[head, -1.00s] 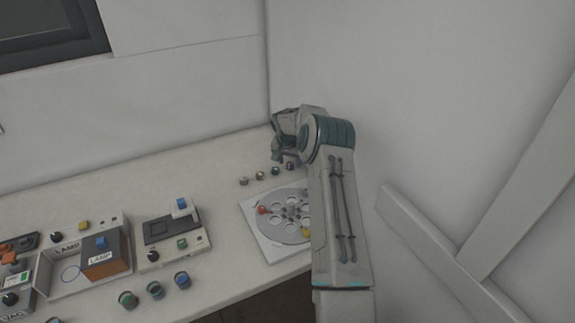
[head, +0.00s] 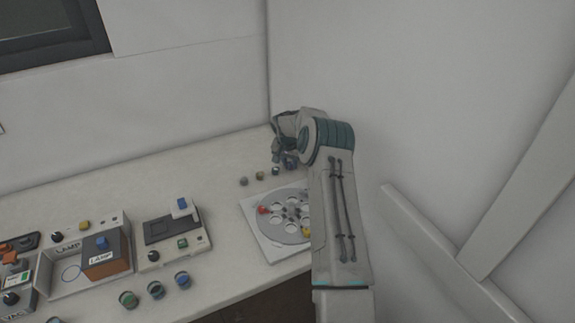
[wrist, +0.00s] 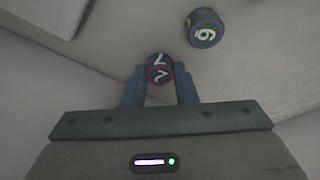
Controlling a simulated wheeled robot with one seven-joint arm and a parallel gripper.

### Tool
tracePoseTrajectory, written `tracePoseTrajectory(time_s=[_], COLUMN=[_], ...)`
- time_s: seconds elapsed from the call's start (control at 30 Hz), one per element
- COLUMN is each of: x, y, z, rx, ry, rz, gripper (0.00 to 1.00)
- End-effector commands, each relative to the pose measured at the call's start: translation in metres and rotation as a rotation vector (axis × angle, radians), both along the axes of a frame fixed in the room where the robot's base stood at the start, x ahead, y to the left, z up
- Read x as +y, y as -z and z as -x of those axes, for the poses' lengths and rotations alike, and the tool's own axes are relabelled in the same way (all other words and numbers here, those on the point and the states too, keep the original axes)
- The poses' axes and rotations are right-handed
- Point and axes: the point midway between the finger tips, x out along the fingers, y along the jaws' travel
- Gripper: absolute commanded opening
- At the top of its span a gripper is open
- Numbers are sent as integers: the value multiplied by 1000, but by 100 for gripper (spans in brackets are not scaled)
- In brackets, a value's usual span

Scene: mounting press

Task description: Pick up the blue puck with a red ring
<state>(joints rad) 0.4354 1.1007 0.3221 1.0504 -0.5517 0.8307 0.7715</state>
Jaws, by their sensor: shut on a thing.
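The blue puck with a red ring (wrist: 159,69) sits between the two fingers of my gripper (wrist: 160,85) in the wrist view. It has a white mark on its top. My gripper is shut on it, one finger on each side. Whether the puck touches the counter or hangs above it I cannot tell. In the head view my gripper (head: 286,162) is at the back right of the counter, by the right end of a row of small pucks, partly hidden by my arm.
A white plate with a round holed disc (head: 268,240) lies nearer on the counter, partly behind my arm. Control boxes (head: 170,230) and several pucks stand at left. Walls rise behind and at right.

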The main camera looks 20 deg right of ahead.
Motion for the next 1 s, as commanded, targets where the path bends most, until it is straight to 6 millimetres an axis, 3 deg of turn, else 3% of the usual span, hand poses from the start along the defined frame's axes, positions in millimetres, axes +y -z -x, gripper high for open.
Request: tracePoseTrajectory(time_s=[0.17,0.47,0.67,1.0], x=[4,3,45,139], y=[-9,-65,-66,-66], z=[-1,-1,0,4], rx=[-4,-4,-1,-1], ry=[-1,0,-7,-6], rz=[1,3,2,2], gripper=[4,4,4,4])
